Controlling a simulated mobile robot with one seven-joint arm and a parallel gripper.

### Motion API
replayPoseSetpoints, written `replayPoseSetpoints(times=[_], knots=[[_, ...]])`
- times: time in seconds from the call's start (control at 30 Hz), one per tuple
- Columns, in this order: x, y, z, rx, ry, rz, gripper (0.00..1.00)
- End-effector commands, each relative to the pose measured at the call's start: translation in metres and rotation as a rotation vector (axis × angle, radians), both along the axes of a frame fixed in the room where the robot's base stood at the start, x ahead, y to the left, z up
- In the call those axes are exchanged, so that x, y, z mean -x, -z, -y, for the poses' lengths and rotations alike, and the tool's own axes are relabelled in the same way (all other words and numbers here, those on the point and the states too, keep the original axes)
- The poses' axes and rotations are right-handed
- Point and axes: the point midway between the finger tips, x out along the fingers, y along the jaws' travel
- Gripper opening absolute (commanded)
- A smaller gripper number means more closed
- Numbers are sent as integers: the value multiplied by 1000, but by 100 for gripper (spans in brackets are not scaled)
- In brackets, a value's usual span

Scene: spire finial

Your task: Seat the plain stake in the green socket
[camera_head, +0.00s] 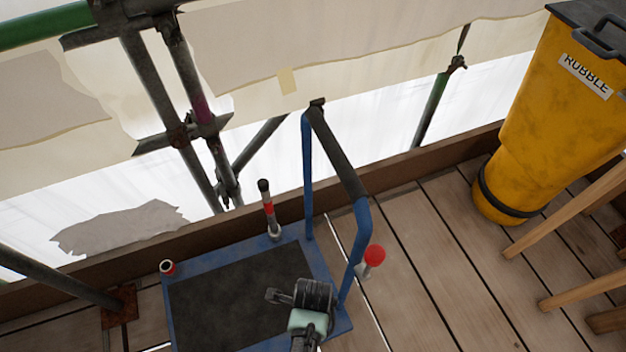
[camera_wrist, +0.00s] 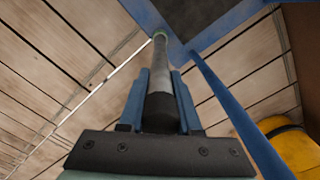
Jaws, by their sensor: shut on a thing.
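The plain stake (camera_wrist: 158,58) has a grey shaft and a dark thick end. My gripper (camera_wrist: 161,82) is shut on it, with blue fingers on both sides of the dark end. In the head view my wrist is over the trolley's front right part and hides the stake and the green socket.
The blue trolley (camera_head: 166,310) has a black mat and a tall handle (camera_head: 335,150) at its right. A red-banded stake (camera_head: 268,210) stands at its back edge. A red-rimmed socket (camera_head: 167,267) is at the left corner. A yellow rubble bin (camera_head: 550,110) stands right.

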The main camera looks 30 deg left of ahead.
Motion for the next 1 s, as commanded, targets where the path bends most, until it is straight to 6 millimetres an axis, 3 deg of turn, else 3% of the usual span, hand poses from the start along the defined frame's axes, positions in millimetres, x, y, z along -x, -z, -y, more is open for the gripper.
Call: replayPoseSetpoints(times=[0.27,0.3,0.47,0.77,0.87,1.0], knots=[[-1,2,0,0,1,1,0],[0,2,0,0,1,0,36],[0,2,0,0,0,0,62],[0,0,0,0,0,1,62],[-1,-9,0,0,0,2,62],[-1,-36,0,-1,1,4,62]])
